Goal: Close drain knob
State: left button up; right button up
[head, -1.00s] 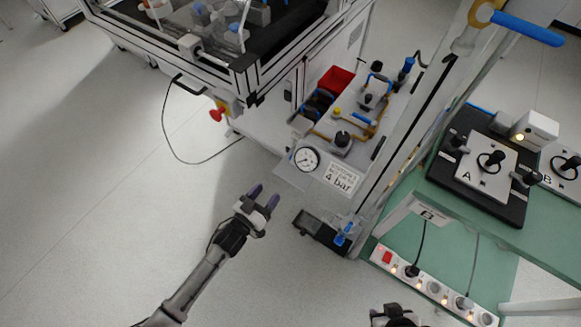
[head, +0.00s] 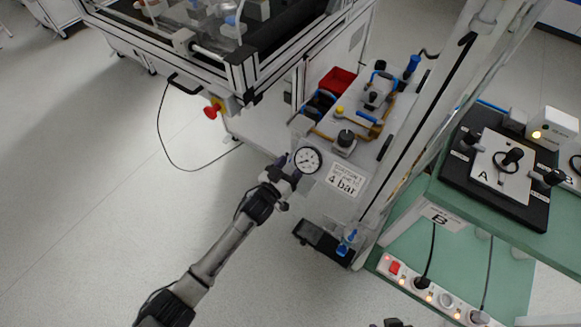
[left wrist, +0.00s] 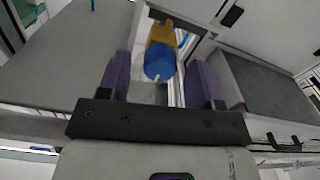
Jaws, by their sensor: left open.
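A round blue knob on a brass-yellow body (left wrist: 160,62) shows in the left wrist view. It lies between the two purple fingers of my left gripper (left wrist: 157,85), which is open, with a gap seen on both sides of the knob. In the head view my left gripper (head: 282,174) is at the lower left edge of the panel with the round pressure gauge (head: 307,160). The knob cannot be made out there. Only a small dark part of my right gripper (head: 390,323) shows at the bottom edge.
A "4 bar" label (head: 345,181) is beside the gauge. A black tray (head: 316,239) with a blue-handled part (head: 346,241) is below. A red emergency button (head: 212,111) is to the left. A power strip (head: 432,292) and green bench (head: 470,225) stand right.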

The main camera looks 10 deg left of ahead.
pick_arm(q)
jog(key=shift+c, duration=0.4)
jog(key=shift+c, duration=0.8)
jog(key=c, duration=0.7)
